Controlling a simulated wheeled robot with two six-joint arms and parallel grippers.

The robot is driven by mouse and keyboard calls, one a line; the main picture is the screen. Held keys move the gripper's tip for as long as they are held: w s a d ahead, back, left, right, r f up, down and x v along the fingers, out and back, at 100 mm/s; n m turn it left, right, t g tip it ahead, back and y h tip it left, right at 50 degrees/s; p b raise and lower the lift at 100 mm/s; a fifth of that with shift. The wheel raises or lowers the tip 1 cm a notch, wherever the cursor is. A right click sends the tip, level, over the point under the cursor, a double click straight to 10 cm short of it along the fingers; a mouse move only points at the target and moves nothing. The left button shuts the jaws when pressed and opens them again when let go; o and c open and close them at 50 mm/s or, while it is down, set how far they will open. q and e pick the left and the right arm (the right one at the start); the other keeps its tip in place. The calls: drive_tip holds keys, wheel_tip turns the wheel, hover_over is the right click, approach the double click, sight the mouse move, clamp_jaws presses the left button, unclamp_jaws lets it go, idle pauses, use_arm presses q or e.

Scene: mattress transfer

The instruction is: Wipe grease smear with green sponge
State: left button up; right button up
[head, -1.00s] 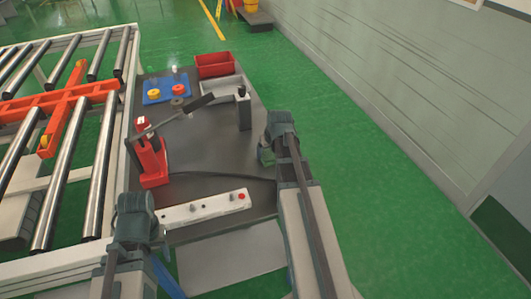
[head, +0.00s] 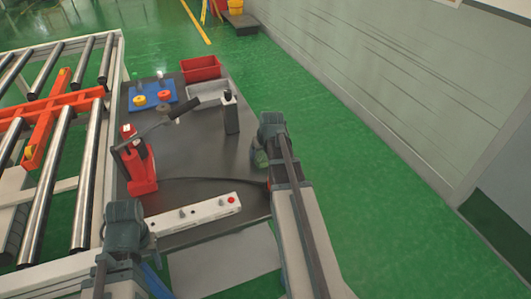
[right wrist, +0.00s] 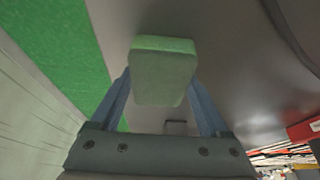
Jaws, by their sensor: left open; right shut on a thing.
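The green sponge (right wrist: 163,75) is between the fingers of my right gripper (right wrist: 160,95), which is shut on it. In the head view, part of the sponge (head: 260,158) shows just below my right gripper (head: 265,145), at the right edge of the dark worktable (head: 205,150). I cannot tell whether the sponge touches the tabletop. My left gripper (head: 125,222) is open at the lower left, by the table's near left corner; its fingertips are mostly hidden. I cannot make out the grease smear in either view.
A red clamp-like tool (head: 137,168) stands at the table's left. A white strip with knobs (head: 195,212) lies along the near edge. A roller conveyor (head: 60,170) borders the left.

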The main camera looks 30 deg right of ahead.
sight(235, 164)
drive_tip(key=shift+w+a, duration=0.15)
drive_tip(key=shift+a, duration=0.55)
drive_tip(key=shift+w+a, duration=0.15)
drive_tip(key=shift+a, duration=0.55)
drive_tip(key=shift+a, duration=0.1)
drive_tip(key=shift+w+a+r, duration=0.1)
drive_tip(key=shift+w+a, duration=0.15)
drive_tip(key=shift+a, duration=0.6)
drive_tip(key=shift+w+a, duration=0.2)
drive_tip(key=shift+a, duration=0.65)
drive_tip(key=shift+w+a, duration=0.2)
drive_tip(key=shift+a, duration=0.7)
drive_tip(key=shift+w+a, duration=0.15)
drive_tip(key=shift+a, duration=0.75)
wheel_tip(235, 164, up, 6)
drive_tip(key=p, duration=0.6)
